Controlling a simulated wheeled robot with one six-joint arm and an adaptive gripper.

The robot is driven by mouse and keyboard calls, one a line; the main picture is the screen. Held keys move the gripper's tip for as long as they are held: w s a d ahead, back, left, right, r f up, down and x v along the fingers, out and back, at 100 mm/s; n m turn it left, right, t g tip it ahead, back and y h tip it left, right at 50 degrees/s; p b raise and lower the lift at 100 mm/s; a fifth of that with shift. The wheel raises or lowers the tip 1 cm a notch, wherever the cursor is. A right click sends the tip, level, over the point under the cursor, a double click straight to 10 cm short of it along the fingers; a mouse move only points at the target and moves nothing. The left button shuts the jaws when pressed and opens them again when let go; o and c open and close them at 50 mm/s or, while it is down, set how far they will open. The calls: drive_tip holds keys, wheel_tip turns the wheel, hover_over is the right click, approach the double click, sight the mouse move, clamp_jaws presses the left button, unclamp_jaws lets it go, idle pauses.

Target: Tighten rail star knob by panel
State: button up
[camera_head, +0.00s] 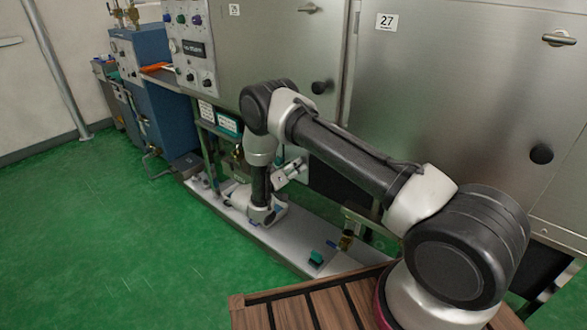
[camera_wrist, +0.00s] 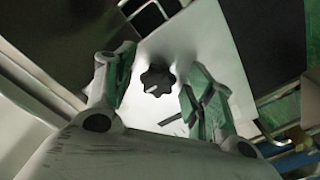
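A black star knob (camera_wrist: 157,79) with several lobes sits on a pale metal plate (camera_wrist: 200,40) in the wrist view. My gripper (camera_wrist: 158,84) is open, with one green-padded finger on each side of the knob. The knob shows between the fingertips with a gap on both sides, and no contact is visible. I cannot tell how far the fingertips are from it in depth. In the head view my gripper (camera_head: 293,172) is small, low beside the cabinet above the metal rail (camera_head: 250,225). The knob cannot be made out there.
A large steel cabinet (camera_head: 440,90) with a panel of knobs (camera_head: 188,48) stands behind my arm. A blue machine (camera_head: 150,85) is at the left. A green block (camera_head: 316,257) lies on the rail's near end. Slatted wood (camera_head: 300,312) is at the front. Green floor (camera_head: 130,240) is clear at left.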

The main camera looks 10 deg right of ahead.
drive_tip(key=v, duration=1.2)
